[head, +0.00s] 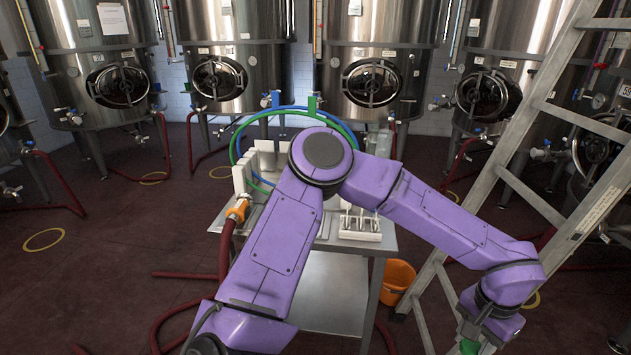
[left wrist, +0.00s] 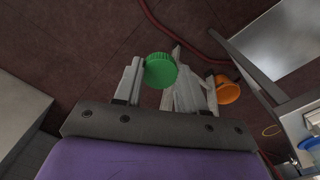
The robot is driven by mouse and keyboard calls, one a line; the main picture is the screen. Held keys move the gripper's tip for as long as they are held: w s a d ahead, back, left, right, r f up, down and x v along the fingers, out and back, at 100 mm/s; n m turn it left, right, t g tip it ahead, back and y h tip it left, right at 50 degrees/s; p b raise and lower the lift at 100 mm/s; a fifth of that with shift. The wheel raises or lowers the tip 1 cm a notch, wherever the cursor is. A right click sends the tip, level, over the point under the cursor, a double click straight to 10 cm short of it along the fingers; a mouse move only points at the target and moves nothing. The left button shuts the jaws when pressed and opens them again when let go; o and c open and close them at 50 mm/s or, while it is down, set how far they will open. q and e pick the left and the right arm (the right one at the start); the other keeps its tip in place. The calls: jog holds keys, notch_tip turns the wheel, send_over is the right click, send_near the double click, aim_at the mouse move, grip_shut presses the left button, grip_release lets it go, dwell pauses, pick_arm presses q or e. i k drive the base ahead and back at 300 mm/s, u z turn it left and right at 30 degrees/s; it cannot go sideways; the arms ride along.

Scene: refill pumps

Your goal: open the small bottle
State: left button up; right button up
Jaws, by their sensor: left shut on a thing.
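A ribbed green cap (left wrist: 160,70) sits between the fingers of my left gripper (left wrist: 158,85) in the left wrist view. The gripper is shut on it. I see only the top and side of the cap; whether the small bottle is under it is hidden. In the head view my left arm bends over the table and reaches down to the lower right, where a bit of the green cap (head: 468,347) shows at the bottom edge. The gripper's fingers are mostly cut off there. My right gripper is in neither view.
A steel table (head: 388,243) bears a white rack (head: 359,225); blue and green hoops (head: 275,112) rise behind. An aluminium ladder (head: 510,178) stands close to my left forearm, with an orange bucket (head: 398,275) beside it. Red hoses (head: 190,275) lie on the floor. Steel tanks (head: 375,60) line the back.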

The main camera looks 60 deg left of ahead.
aim_at(371, 143)
jog(key=u, duration=1.3)
